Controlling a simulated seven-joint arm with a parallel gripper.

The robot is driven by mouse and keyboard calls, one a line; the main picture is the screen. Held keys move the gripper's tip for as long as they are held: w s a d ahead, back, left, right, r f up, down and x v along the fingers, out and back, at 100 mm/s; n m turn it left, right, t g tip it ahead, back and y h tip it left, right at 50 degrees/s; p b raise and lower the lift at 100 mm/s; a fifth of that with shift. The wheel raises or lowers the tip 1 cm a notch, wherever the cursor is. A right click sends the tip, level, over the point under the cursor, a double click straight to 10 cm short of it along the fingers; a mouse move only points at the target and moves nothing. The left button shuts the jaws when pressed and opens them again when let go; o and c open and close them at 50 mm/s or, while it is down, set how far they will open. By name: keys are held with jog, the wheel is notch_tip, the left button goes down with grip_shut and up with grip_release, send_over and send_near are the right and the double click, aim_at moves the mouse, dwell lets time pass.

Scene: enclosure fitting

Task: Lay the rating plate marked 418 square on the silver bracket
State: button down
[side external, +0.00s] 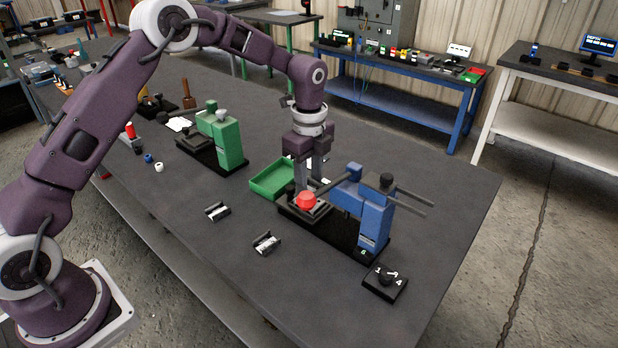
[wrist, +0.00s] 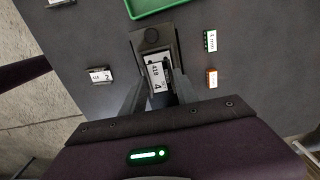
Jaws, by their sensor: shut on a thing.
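The rating plate (wrist: 158,72) is white with dark print that reads 418, with a 4 near its lower end. In the wrist view it lies between the two fingers of my gripper (wrist: 160,88), which is shut on it. In the side view my gripper (side external: 312,186) points down at the dark base by the blue clamp (side external: 372,215), and the plate cannot be made out there. A dark fixture (wrist: 151,38) with a round knob lies just beyond and under the plate. I cannot clearly tell the silver bracket from it, nor whether the plate touches it.
A black numbered block (side external: 385,282) and a green clamp (side external: 224,140) stand apart.

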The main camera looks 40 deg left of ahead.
aim_at(309, 188)
jog(key=shift+f, duration=1.6)
dwell(0.4)
jog(key=c, duration=0.9)
grip_release()
jog(key=shift+o, duration=0.2)
notch_tip(309, 188, up, 7)
jog(key=shift+f, duration=0.15)
